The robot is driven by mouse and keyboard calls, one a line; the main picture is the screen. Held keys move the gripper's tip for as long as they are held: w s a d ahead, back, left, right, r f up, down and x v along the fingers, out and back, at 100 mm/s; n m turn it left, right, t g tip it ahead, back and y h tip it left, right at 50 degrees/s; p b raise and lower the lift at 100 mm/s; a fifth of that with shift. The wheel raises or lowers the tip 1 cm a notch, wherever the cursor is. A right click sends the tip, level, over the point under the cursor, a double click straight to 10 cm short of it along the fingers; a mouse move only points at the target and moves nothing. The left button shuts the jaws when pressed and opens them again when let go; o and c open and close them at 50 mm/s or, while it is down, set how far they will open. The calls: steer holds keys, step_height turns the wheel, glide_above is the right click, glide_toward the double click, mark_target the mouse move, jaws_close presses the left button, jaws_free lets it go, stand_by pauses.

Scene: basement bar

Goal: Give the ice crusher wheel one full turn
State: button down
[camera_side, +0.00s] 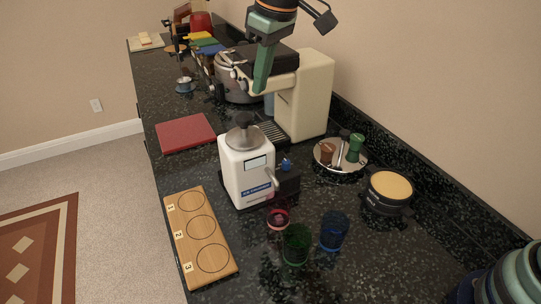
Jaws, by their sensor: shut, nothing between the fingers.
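The ice crusher (246,168) is a white box with a grey metal lid and a small display, standing upright in the middle of the dark counter. A grey crank-like part (271,178) shows on its right side; I cannot clearly make out a wheel. A blue knob (286,163) shows just behind it, above a dark base. My gripper (262,88) is green, points down and is shut with nothing in it. In the picture it is above the crusher, in front of the cream machine, and apart from the crusher.
A numbered wooden board (222,262) lies front left, with a red mat (186,133) behind. Red, green (296,244) and blue (333,231) cups stand in front. A cream machine (312,95) stands behind.

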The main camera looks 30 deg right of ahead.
glide_above(258, 144)
steer(key=w+d, duration=0.1)
steer(key=d, duration=0.1)
steer(key=shift+s+x, duration=0.2)
steer(key=shift+x, duration=0.9)
steer(key=shift+s+x, duration=0.25)
steer(key=shift+x, duration=0.85)
steer(key=shift+s+x, duration=0.2)
steer(key=shift+x, duration=0.9)
steer(key=shift+w+a+f, duration=0.15)
steer(key=shift+s+a, duration=0.3)
steer(key=shift+a, duration=0.1)
steer(key=shift+s+a, duration=0.1)
steer(key=shift+a, duration=0.1)
steer(key=shift+s, duration=0.15)
steer(key=shift+s+d, duration=0.15)
steer(key=shift+s, duration=0.05)
step_height(258, 144, up, 6)
steer(key=shift+d, duration=0.1)
